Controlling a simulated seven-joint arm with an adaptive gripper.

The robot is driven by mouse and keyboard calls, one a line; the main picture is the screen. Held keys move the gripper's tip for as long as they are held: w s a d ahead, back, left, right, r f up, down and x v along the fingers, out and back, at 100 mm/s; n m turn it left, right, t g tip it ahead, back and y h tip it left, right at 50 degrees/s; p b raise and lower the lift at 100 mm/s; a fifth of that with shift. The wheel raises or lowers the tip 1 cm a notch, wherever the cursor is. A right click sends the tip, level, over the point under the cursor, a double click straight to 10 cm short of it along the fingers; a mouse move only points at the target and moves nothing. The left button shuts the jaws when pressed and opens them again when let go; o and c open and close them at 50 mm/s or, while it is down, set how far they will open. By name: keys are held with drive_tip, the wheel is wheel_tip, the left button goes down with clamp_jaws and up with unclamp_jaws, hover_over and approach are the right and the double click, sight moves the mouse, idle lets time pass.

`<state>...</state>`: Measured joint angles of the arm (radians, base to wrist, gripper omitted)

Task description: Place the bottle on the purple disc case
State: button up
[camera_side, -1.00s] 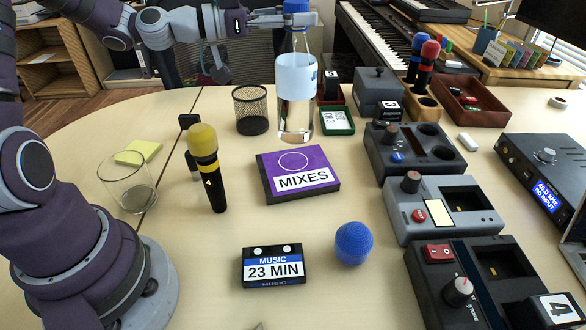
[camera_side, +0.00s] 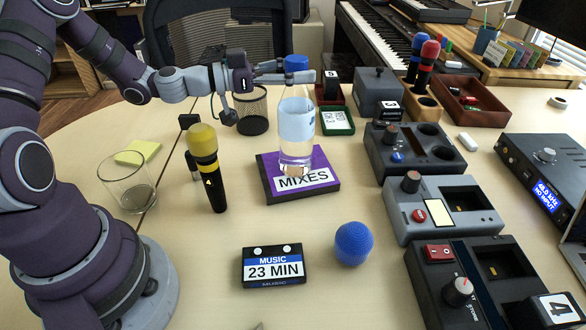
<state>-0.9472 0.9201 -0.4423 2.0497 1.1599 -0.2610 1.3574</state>
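The clear bottle (camera_side: 297,122) has a blue cap and a pale blue label. It stands upright over the purple disc case (camera_side: 264,187), and its base overlaps the case's white MIXES label. I cannot tell whether the base touches the case or is slightly above it. My gripper (camera_side: 297,70) is shut on the bottle at its cap and neck, reaching in from the left. The bottle hides the middle of the case.
A mesh cup (camera_side: 251,110) is behind. Grey consoles (camera_side: 440,208) line the right.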

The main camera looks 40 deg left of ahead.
drive_tip(key=shift+o, duration=0.6)
drive_tip(key=shift+s+a+r, duration=0.1)
drive_tip(key=shift+s+a, duration=0.1)
drive_tip(key=shift+s, duration=0.05)
drive_tip(key=v, duration=0.7)
